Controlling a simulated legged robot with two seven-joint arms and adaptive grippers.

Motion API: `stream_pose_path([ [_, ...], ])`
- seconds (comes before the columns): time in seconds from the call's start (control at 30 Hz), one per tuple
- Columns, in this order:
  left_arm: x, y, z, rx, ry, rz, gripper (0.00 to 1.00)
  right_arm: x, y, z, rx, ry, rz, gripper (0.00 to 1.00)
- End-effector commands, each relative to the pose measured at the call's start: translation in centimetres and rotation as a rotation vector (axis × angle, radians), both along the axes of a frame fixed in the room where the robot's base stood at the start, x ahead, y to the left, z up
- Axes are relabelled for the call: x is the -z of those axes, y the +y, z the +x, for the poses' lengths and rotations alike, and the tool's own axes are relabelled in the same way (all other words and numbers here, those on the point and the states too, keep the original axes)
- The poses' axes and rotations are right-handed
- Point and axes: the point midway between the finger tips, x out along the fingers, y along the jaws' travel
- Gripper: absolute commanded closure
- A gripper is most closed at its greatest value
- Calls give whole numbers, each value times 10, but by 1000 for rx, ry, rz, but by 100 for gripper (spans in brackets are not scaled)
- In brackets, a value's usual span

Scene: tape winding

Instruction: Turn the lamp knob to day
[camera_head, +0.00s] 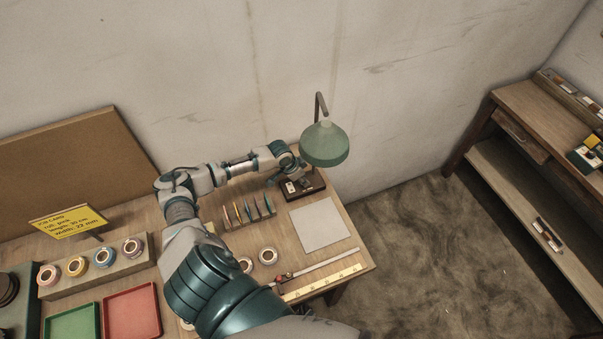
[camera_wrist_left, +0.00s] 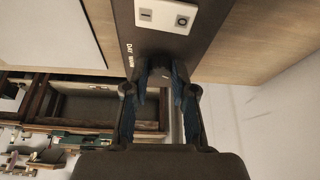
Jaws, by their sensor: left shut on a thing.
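The desk lamp has a green shade (camera_head: 325,145) and a dark base (camera_head: 316,188) at the back right of the workbench. My left gripper (camera_head: 292,170) is at the lamp base, beneath and left of the shade. In the left wrist view the base (camera_wrist_left: 205,38) carries a white switch (camera_wrist_left: 166,15) marked I and O, and the small labels DAY and WARM. There my left gripper (camera_wrist_left: 160,88) is shut on the dark lamp knob (camera_wrist_left: 160,72), with a finger on each side. The knob's pointer setting cannot be made out. My right gripper is not in view.
A pale square sheet (camera_head: 323,224) lies right of a rack of thin coloured pieces (camera_head: 248,212). A yellow ruler (camera_head: 325,282), tape rolls (camera_head: 268,255), a red tray (camera_head: 131,312) and a yellow card (camera_head: 68,222) are on the bench. A wall stands behind.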

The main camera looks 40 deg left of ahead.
Motion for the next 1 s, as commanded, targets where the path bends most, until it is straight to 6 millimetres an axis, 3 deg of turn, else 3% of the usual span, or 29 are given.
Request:
stream_pose_path([
  [0.03,-12,0,1,-42,-5,0,100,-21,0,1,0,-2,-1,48],
  [0.1,-12,-1,2,-108,-6,-2,100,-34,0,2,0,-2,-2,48],
  [0.4,-9,-2,1,-349,-6,-1,100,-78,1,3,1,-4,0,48],
  [0.7,-6,-2,2,-492,-7,0,100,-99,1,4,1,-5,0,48],
  [1.0,-4,-1,2,-535,-8,1,100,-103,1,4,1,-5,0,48],
])
